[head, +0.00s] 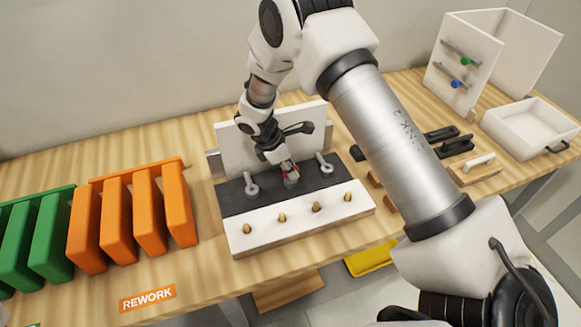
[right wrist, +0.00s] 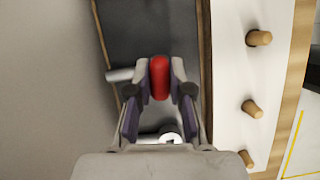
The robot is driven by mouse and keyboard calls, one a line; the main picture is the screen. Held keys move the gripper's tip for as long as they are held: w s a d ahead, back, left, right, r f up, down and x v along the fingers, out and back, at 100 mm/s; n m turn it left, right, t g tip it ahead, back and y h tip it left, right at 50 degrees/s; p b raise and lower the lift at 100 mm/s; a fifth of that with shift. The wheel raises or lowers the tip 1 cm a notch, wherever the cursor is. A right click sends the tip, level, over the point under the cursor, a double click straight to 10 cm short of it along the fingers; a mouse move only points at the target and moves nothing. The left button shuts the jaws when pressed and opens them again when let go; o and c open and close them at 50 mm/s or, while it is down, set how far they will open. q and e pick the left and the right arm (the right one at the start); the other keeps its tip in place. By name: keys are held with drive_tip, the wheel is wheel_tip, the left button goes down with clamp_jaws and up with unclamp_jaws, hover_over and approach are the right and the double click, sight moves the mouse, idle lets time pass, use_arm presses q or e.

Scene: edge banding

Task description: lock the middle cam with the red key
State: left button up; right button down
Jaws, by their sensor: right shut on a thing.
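My right gripper (head: 289,167) reaches down over the dark strip (head: 228,200) of the fixture. It is shut on the red key (right wrist: 160,78), whose red handle shows between the fingertips (right wrist: 160,84) in the right wrist view. The middle cam (head: 292,182) lies right under the gripper. Whether the key sits in the cam cannot be told, because the fingers hide its lower end. The left cam (head: 252,190) and right cam (head: 325,168) are grey, with levers pointing up in the head view. My left gripper is not in view.
A white panel with several wooden dowels (head: 316,207) fronts the dark strip, and an upright white board (head: 230,148) stands behind it. Orange bins (head: 117,222) and green bins (head: 50,225) stand left. A white drawer box (head: 525,130) and dark handles (head: 440,134) lie right.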

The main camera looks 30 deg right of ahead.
drive_tip(key=shift+w+r+p, duration=0.1)
drive_tip(key=shift+r+p, duration=0.45)
drive_tip(key=shift+r, duration=0.05)
drive_tip(key=shift+r+p, duration=2.05)
drive_tip(key=shift+r, duration=0.4)
